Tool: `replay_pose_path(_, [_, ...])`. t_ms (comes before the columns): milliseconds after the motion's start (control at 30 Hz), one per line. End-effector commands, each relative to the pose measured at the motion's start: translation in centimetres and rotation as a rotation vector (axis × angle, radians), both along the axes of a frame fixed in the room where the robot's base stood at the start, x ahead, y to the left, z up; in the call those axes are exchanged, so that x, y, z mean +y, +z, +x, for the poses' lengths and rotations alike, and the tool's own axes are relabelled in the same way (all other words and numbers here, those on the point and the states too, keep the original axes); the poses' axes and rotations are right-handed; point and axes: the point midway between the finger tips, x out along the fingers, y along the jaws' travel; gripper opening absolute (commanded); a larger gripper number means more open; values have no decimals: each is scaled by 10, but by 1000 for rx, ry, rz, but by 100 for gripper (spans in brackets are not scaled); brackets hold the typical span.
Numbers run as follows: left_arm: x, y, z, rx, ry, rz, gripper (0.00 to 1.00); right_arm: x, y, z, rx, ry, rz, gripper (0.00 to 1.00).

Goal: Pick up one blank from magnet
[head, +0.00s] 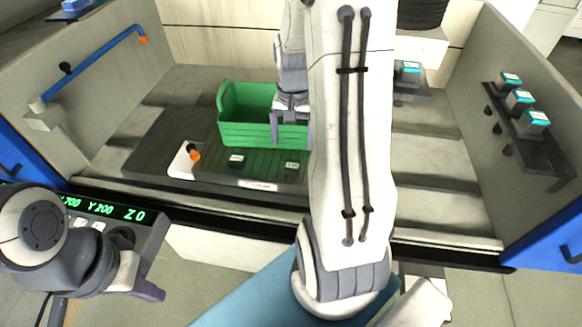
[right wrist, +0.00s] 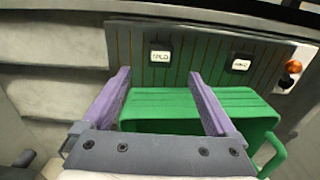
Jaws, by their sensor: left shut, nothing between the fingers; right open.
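The magnet (head: 262,177) is a dark, striped plate on the bench, partly hidden behind my right arm. Two small dark blanks with white labels sit apart on it, a left one (head: 236,160) and a right one (head: 291,170). In the right wrist view these blanks show as one near the middle (right wrist: 160,55) and one farther right (right wrist: 240,62), beyond my fingertips. My right gripper (head: 291,132) is open and empty over the green crate, its purple fingers spread in the right wrist view (right wrist: 159,74). My left gripper (head: 148,291) is shut and empty, low at the left by the readout.
The green crate (head: 232,104) stands behind the magnet. A white lever with an orange knob (head: 194,155) is at the magnet's left. A readout box (head: 125,213) is at the front left. Teal-topped blocks (head: 520,98) sit on a right-hand shelf.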

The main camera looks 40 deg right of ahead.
Motion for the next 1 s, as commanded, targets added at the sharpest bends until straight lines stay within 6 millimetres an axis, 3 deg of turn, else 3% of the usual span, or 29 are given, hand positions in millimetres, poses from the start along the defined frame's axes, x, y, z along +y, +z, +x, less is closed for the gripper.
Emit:
replay_pose_path(200, [0,3,0,0,0,0,0,1,-34,-1,5,1,3,92])
replay_pose_path(467, [0,8,0,0,0,0,0,1,-54,0,5,3,3,92])
replay_pose_path(700, [0,15,0,0,0,0,0,0,-88,2,5,3,3,92])
replay_pose_path(1000, [0,15,0,0,0,0,0,-1,-95,3,1,3,2,92])
